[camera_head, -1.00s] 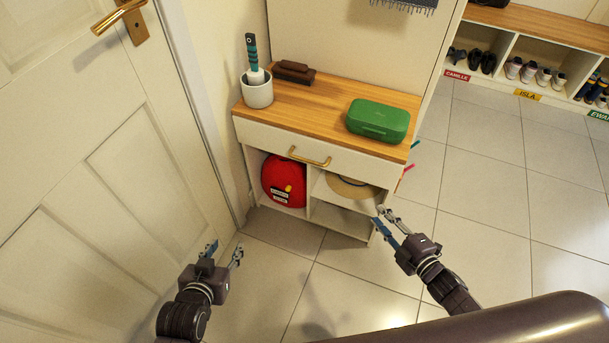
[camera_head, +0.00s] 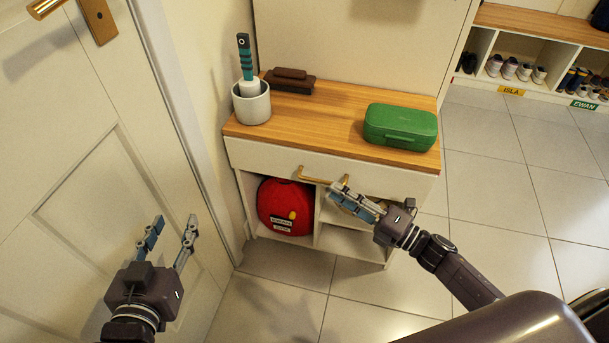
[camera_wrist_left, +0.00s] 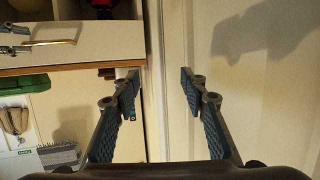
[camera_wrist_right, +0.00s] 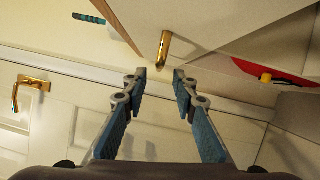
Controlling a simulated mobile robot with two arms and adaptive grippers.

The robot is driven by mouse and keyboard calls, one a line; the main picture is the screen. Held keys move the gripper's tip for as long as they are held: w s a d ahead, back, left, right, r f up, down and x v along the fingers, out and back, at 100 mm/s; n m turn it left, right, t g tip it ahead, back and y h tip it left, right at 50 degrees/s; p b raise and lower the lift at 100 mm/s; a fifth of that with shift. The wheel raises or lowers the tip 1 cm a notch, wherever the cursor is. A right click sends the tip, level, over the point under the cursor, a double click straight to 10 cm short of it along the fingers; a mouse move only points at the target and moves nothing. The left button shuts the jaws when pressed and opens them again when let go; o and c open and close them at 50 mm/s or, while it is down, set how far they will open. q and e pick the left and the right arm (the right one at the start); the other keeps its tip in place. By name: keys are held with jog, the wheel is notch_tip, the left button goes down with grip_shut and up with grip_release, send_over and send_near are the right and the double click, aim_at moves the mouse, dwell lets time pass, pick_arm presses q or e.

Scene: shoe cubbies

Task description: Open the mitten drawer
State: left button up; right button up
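The mitten drawer (camera_head: 258,157) is a cream front under the wooden top of a small cabinet, and it looks shut. Its brass bar handle (camera_head: 312,178) also shows in the left wrist view (camera_wrist_left: 52,42). My right gripper (camera_head: 342,190) is open at the right end of the handle. In the right wrist view the handle (camera_wrist_right: 164,48) lies just beyond the gap between the open fingertips (camera_wrist_right: 159,76); I cannot tell whether they touch it. My left gripper (camera_head: 174,221) is open and empty, left of the cabinet, near the white door.
On the cabinet top stand a grey cup (camera_head: 251,104) with a teal-handled brush, a dark brown brush (camera_head: 289,82) and a green case (camera_head: 401,127). A red round bag (camera_head: 284,207) fills the lower left cubby. The white door (camera_head: 70,200) is close on the left. Tiled floor is free at right.

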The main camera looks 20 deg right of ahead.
aim_at(318, 180)
jog(key=b+x, duration=0.1)
jog(key=x, duration=0.5)
pick_arm(q)
notch_tip(318, 180, up, 6)
jog(key=w+d+t+h, duration=0.1)
jog(key=t, duration=0.2)
jog(key=shift+d, duration=0.2)
pick_arm(e)
jog(key=shift+w+a+r, duration=0.1)
jog(key=shift+w+a, duration=0.25)
jog(key=shift+w, duration=0.1)
grip_shut()
